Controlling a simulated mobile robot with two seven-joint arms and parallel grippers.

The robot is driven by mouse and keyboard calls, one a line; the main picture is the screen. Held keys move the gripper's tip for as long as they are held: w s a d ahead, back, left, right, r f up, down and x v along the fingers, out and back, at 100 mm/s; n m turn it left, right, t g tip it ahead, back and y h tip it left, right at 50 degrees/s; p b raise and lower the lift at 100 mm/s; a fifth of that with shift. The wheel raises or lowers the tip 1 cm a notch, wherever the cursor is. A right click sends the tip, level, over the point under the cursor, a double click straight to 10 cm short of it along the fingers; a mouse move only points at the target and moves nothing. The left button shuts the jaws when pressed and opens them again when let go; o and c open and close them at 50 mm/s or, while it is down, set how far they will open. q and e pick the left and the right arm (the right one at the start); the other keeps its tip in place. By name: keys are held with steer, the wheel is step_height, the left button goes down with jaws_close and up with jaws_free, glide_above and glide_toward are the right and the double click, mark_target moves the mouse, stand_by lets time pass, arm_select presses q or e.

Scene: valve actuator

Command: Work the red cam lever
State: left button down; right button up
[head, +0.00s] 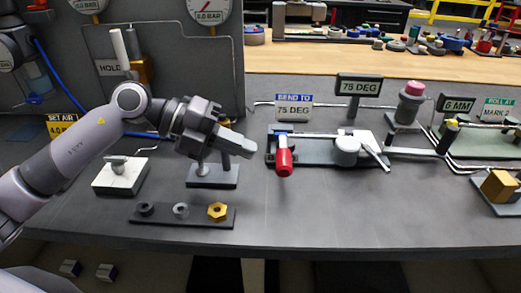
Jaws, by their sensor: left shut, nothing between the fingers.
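The red lever (284,162) is a red, rounded handle at the left end of a dark bending fixture (317,156). It points down toward the front of the bench, with its upper end by a small white block. My left gripper (246,151) comes in from the left and is shut and empty. Its tips are a little left of the red lever, apart from it in the picture; the exact depth gap is hard to tell. My right gripper is not in view.
Below my left gripper stands a small grey stand (213,178). In front lies a dark strip (158,217) with several nuts. A white block (120,176) is at left. A sign (293,108) reads "BEND TO 75 DEG". The bench (340,218) is clear in front of the fixture.

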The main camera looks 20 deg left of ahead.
mark_target(277, 160)
arm_select(q)
steer(key=shift+x, duration=2.05)
steer(key=shift+d+p, duration=0.15)
steer(key=shift+p, duration=0.3)
steer(key=shift+d, duration=0.25)
steer(key=shift+d+f+p, duration=0.1)
steer(key=shift+d+p, duration=0.05)
steer(key=shift+p, duration=0.15)
steer(key=shift+w, duration=0.1)
